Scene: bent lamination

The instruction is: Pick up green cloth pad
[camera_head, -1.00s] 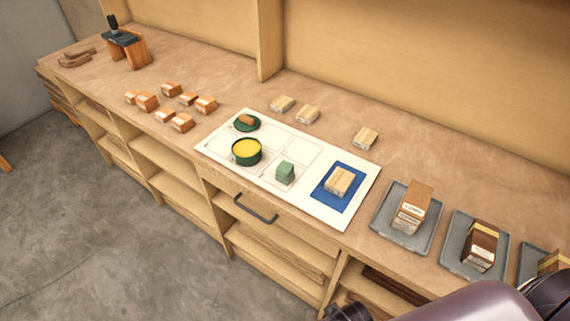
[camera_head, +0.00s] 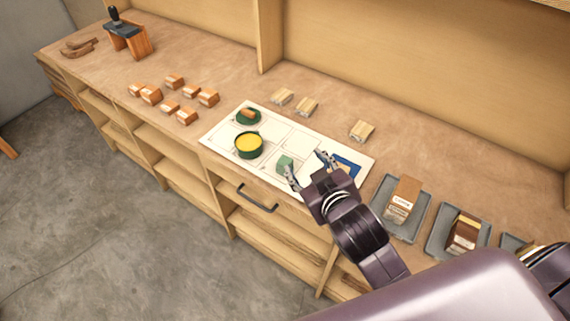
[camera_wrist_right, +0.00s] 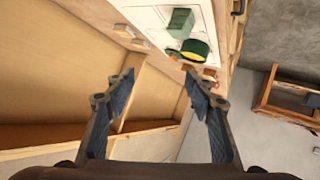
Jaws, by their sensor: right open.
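The green cloth pad (camera_head: 285,163) is a small block on the white mat (camera_head: 220,138) on the counter, just right of the green pot with yellow contents (camera_head: 248,144). The pad also shows at the top of the right wrist view (camera_wrist_right: 181,22), ahead of the fingers. My right gripper (camera_head: 308,167) is open and empty. In the head view its fingers appear beside the pad, the left fingertip close to it, but I cannot tell the height gap. In the right wrist view (camera_wrist_right: 158,80) nothing is between the fingers. My left gripper is not in view.
A green dish with a brown piece (camera_head: 248,115) is on the mat's far left. A blue sheet (camera_head: 346,164) is partly hidden by my gripper. Grey trays with wood stacks (camera_head: 402,200) stand right. Several wooden blocks (camera_head: 186,116) lie left; pale blocks (camera_head: 306,107) lie behind.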

